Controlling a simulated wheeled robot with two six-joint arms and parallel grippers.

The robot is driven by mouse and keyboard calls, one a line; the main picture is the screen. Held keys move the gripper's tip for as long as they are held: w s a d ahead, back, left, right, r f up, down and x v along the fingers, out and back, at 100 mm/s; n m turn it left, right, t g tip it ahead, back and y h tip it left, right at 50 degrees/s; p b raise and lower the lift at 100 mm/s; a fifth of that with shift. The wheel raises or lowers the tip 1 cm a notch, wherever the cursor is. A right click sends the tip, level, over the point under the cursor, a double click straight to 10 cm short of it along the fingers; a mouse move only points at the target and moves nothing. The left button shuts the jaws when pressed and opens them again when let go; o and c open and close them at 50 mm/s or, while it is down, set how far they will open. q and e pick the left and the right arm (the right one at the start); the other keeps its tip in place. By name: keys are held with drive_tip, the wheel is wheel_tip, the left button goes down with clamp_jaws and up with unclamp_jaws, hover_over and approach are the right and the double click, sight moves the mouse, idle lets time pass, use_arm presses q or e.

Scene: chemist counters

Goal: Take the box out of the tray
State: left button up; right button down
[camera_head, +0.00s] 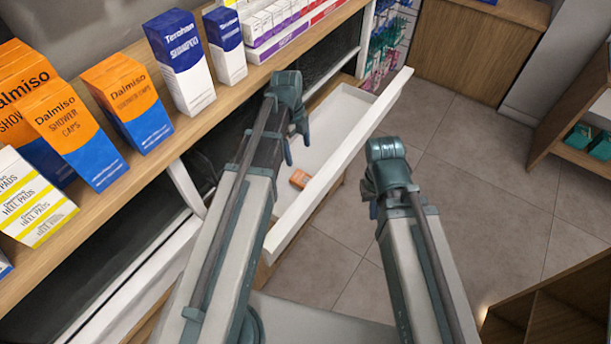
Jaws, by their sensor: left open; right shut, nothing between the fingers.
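A small orange box (299,179) lies in the white tray (346,117), which stands out like a pulled-out drawer below the shelf. The box lies close to the tray's front wall. My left gripper (297,152) is over the tray, open and empty, with its fingers pointing down just above and behind the box in the picture. I cannot tell how high it is above the box. My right gripper (373,208) is shut and empty, outside the tray on its right side. Its fingertips are mostly hidden behind the arm.
The shelf (180,128) on the left holds Dalmiso shower caps boxes (128,100), heel pads boxes (32,200) and Terohan shampoo boxes (181,62). Grey floor tiles (480,180) lie clear to the right. Wooden shelving (575,115) stands at the right edge.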

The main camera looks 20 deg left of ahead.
sight(304, 179)
use_arm(q)
drive_tip(key=f+b, duration=0.5)
drive_tip(key=d+f+b, duration=0.1)
drive_tip(key=f+b, duration=0.2)
drive_tip(key=shift+s+f, duration=0.25)
drive_tip(key=f+b, duration=0.1)
drive_tip(key=b, duration=0.1)
drive_tip(key=f+b, duration=0.1)
drive_tip(key=f, duration=0.1)
drive_tip(key=d+f+b, duration=0.1)
drive_tip(key=f+b, duration=0.1)
drive_tip(key=shift+s+f+b, duration=0.15)
drive_tip(key=shift+s+b, duration=0.15)
drive_tip(key=shift+b, duration=0.05)
drive_tip(key=c, duration=1.5)
